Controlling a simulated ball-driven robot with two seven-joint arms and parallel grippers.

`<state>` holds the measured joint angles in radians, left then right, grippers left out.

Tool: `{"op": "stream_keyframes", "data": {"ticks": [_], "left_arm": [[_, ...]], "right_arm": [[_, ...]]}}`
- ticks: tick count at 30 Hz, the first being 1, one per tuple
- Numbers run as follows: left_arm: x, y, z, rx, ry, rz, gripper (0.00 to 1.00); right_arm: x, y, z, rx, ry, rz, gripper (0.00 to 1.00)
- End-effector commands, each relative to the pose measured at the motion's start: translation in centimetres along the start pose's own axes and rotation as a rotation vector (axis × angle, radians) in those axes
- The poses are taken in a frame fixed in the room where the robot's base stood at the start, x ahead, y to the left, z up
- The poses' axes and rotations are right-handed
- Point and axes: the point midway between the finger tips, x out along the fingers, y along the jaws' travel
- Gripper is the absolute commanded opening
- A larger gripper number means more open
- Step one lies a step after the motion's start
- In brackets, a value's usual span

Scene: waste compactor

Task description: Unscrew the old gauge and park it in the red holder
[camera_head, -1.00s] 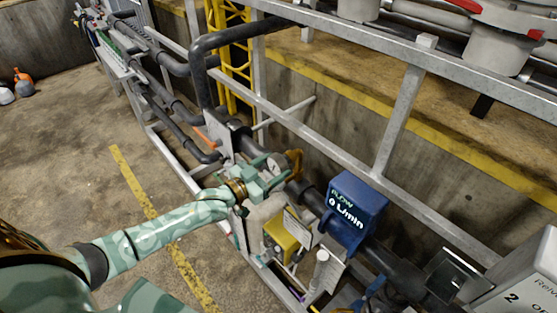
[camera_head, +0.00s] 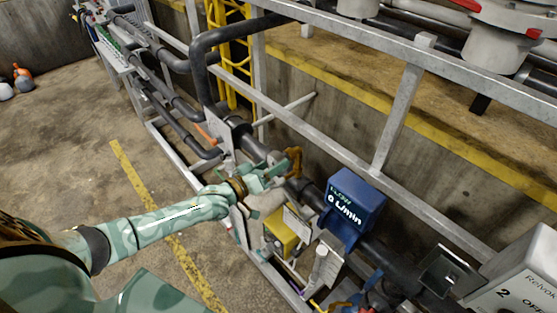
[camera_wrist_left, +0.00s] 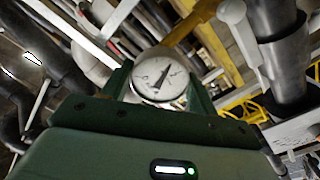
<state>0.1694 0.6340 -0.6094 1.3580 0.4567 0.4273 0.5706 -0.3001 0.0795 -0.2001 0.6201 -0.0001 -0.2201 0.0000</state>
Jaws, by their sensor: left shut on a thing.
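My left gripper (camera_head: 274,177) reaches in from the left to the pipework, beside the metal frame. In the left wrist view, a round gauge (camera_wrist_left: 160,80) with a white dial and a dark needle sits between the green fingers of my left gripper (camera_wrist_left: 158,88). The left gripper is shut on this gauge. Whether its stem is still in the pipe cannot be told, and in the head view the gripper largely hides it. My right gripper is not in view. No red holder can be made out.
A blue flow display (camera_head: 350,205) reading 0 L/min stands on the pipe just right of the gripper. A yellow box (camera_head: 280,236) is below it. Metal rails (camera_head: 400,120) run above and behind. Open concrete floor (camera_head: 70,150) lies to the left.

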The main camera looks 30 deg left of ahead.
Motion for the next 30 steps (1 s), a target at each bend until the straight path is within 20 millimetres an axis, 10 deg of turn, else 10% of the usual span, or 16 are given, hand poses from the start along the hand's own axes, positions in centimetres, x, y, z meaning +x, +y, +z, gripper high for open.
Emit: {"op": "stream_keyframes", "data": {"ticks": [27,28,30], "left_arm": [[-0.07,0.05,0.08,-0.695,-0.002,-0.001,0.31],[-0.07,0.05,0.08,-0.694,-0.002,-0.001,0.67],[-0.07,0.06,0.07,-0.694,-0.002,-0.001,0.84]], "right_arm": [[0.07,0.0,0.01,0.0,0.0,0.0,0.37],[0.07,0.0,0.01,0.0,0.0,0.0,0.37],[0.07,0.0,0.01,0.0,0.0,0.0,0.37]]}}
